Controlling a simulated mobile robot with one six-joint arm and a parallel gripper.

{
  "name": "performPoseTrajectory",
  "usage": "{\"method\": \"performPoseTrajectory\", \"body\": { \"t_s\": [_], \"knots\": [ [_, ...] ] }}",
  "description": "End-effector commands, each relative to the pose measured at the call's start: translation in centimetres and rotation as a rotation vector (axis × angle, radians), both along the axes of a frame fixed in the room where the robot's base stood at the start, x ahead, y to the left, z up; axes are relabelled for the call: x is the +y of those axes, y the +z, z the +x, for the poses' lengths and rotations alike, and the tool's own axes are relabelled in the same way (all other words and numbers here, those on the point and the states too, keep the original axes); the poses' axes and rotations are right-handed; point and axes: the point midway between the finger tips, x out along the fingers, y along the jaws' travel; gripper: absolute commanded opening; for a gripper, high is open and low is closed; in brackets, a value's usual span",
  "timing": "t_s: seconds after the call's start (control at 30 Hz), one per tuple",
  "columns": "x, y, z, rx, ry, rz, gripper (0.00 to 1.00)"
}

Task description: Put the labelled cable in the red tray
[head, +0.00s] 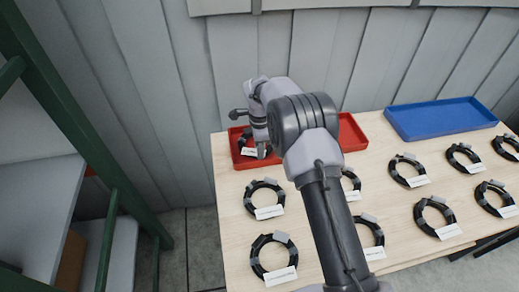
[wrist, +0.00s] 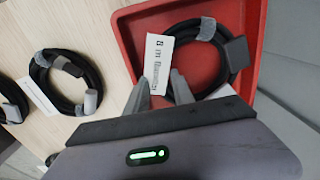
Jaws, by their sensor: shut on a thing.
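The red tray (head: 352,133) lies at the back left of the table; its wall also shows in the wrist view (wrist: 124,38). A coiled black cable (wrist: 238,78) with grey wraps and a white printed label (wrist: 157,62) is within the tray's outline. Part of it shows in the head view (head: 243,141). My gripper (wrist: 160,84) is over the tray's left part, shut on this cable at its label side, one finger on each side of the label. The label text is too blurred to read. Whether the cable touches the tray floor I cannot tell.
Several other labelled black cable coils lie on the table, such as one front left (head: 265,198) and one beside the tray in the wrist view (wrist: 66,80). A blue tray (head: 440,118) is at the back right. A green rack (head: 85,130) stands at left, a grey wall behind.

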Motion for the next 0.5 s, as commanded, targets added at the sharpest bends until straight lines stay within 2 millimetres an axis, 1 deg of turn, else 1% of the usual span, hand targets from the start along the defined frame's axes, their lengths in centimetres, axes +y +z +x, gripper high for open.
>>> {"method": "performPoseTrajectory", "body": {
  "t_s": [0.2, 0.23, 0.27, 0.5],
  "knots": [
    [-0.01, -0.81, 0.0, 0.0, 0.0, 0.0, 0.0],
    [-0.02, -0.79, -0.03, 0.001, 0.0, 0.0, 0.33],
    [-0.02, -0.73, -0.01, 0.001, 0.0, 0.0, 0.39],
    [-0.02, -0.69, -0.01, 0.0, 0.0, 0.0, 0.39]
  ]
}}
